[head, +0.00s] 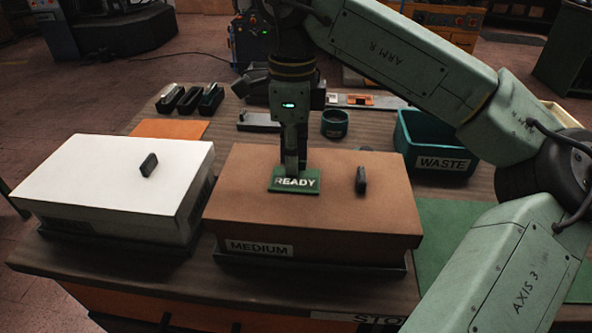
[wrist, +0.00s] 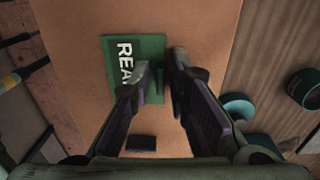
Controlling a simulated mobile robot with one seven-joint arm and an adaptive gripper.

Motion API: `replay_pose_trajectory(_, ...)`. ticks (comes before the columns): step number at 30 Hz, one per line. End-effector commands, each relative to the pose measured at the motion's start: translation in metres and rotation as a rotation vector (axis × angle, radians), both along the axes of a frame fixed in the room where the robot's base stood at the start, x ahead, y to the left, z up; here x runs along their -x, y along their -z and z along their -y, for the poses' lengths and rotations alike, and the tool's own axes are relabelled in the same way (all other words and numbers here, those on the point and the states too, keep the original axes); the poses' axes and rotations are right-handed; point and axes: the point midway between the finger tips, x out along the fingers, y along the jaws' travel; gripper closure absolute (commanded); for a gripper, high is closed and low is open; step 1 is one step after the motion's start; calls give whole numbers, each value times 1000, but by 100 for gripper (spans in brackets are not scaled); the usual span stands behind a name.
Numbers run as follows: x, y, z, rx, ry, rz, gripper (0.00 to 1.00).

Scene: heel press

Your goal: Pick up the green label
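The green label (head: 294,184) is a small flat plate with white READY lettering. It lies on the lid of the brown box (head: 235,200) marked MEDIUM. My gripper (head: 291,170) points down at the back edge of the label. In the wrist view, my gripper (wrist: 160,68) has a narrow gap between its fingertips. One fingertip is over the label (wrist: 115,72) and hides the end of its lettering; the other is by its edge. Part of the green plate shows in the gap. I cannot tell whether the fingers touch the label.
A black handle (head: 361,180) stands on the brown lid, right of the label. A white box (head: 100,180) with a black handle stands at left. Behind are a green WASTE bin (head: 440,160), a round green cup (head: 334,123) and several dark holders (head: 190,100). A green mat (head: 445,225) lies at right.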

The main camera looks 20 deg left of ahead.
Motion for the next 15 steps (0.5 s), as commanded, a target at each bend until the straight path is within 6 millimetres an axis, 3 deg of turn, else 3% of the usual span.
replay_pose_trajectory(4, 0, 0, 0, 0, 0, 0, 83)
replay_pose_trajectory(11, 0, 0, 0, 0, 0, 0, 99)
replay_pose_trajectory(15, 0, 0, 0, 0, 0, 0, 100)
